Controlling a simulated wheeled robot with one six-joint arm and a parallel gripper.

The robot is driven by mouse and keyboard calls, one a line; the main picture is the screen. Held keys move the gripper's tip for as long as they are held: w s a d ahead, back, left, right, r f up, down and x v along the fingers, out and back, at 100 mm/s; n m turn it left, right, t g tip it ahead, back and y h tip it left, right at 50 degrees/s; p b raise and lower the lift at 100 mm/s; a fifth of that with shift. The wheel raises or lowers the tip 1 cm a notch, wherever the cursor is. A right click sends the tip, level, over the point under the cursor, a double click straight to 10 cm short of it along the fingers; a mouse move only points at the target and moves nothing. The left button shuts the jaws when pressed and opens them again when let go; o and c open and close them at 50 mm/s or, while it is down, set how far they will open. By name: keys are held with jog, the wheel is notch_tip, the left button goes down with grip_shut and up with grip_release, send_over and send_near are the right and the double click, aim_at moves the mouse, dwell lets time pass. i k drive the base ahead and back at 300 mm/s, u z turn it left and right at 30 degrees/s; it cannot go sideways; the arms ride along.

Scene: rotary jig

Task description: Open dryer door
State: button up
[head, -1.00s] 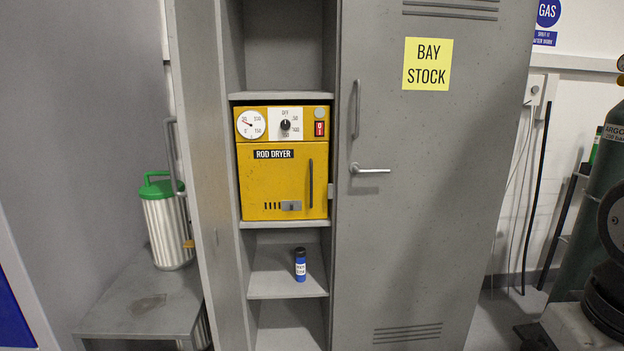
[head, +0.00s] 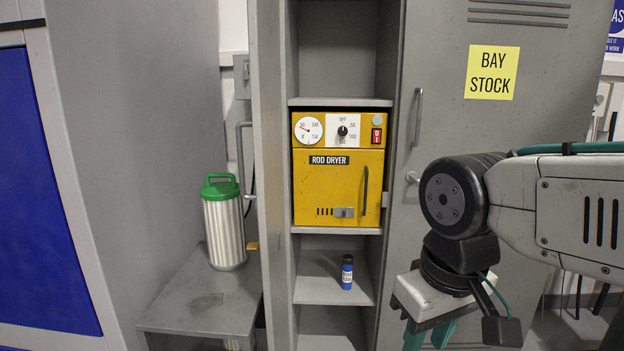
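The yellow rod dryer (head: 310,180) sits on a shelf inside the open grey cabinet in the head view. Its door (head: 338,187) is shut, with a dark vertical handle (head: 365,190) near the right edge and a small grey latch or slider (head: 344,212) low on the front. My gripper (head: 430,340) is at the bottom, right of the dryer and apart from it, pointing down. Its teal fingers are cut off by the lower edge, so their tips are hidden. No object shows in it.
The cabinet's right door (head: 470,120) stands behind my arm. A blue bottle (head: 347,272) stands on the shelf below the dryer. A green-lidded metal canister (head: 223,225) stands on a grey bench (head: 195,318) at the left.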

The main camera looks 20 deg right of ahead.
aim_at(325, 179)
jog(key=i, duration=1.15)
jog(key=z, duration=0.8)
